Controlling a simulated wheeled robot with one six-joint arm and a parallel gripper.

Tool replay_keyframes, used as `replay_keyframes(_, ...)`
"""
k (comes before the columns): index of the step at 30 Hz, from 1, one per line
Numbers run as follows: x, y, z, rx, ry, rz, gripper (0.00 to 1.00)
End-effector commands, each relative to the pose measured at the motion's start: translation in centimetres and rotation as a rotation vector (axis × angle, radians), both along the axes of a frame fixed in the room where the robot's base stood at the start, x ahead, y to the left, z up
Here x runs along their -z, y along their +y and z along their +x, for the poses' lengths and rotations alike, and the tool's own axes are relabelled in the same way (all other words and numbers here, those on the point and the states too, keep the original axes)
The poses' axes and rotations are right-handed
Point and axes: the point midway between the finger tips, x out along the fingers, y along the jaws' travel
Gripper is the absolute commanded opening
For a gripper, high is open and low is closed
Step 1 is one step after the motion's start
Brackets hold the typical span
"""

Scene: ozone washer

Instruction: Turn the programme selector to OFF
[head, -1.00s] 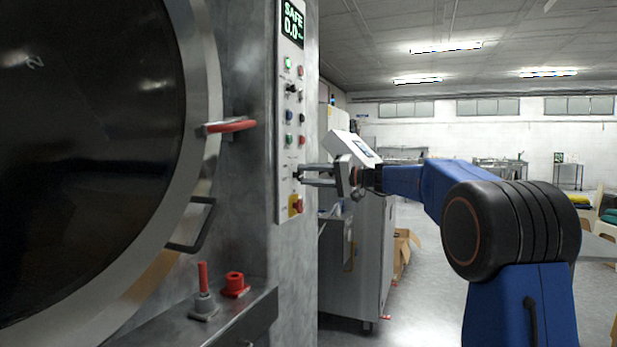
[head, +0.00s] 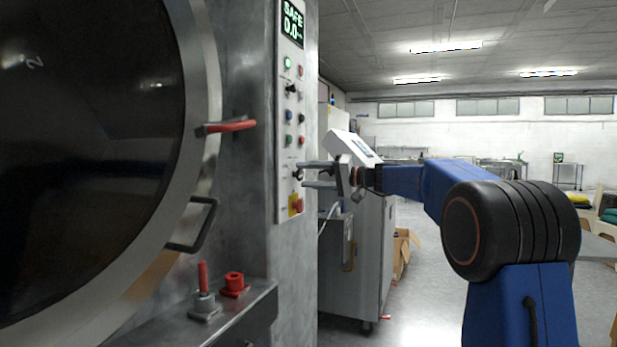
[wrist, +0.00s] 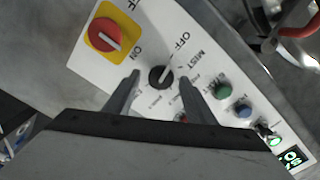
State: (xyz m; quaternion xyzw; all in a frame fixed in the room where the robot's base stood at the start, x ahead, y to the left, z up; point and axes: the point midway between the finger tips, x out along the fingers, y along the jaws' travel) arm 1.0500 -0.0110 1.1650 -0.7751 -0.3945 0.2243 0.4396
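The programme selector is a small black round knob (wrist: 160,77) on the white control panel (wrist: 205,68). In the wrist view its pale mark points up and right, on the side of the OFF print; the exact alignment is hard to tell. In the head view the knob (head: 297,174) is small and partly hidden by the fingertips. My gripper (head: 302,175) is open at the panel, one finger above and one below the knob. In the wrist view my gripper's fingers (wrist: 160,80) stand on either side of the knob with gaps visible.
A red switch on a yellow plate (wrist: 104,35) lies close by the selector. Green (wrist: 221,89) and blue (wrist: 243,109) buttons are on its other side. The round door (head: 205,85) with a red handle (head: 232,125) is at left.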

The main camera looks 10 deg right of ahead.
Motion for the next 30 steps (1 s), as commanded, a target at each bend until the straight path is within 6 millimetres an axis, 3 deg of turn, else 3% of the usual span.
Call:
replay_keyframes(8,-0.1,-1.2,-0.8,0.002,-0.001,0.001,0.50)
replay_keyframes(30,0.0,-12.4,-8.9,0.002,0.001,0.001,0.50)
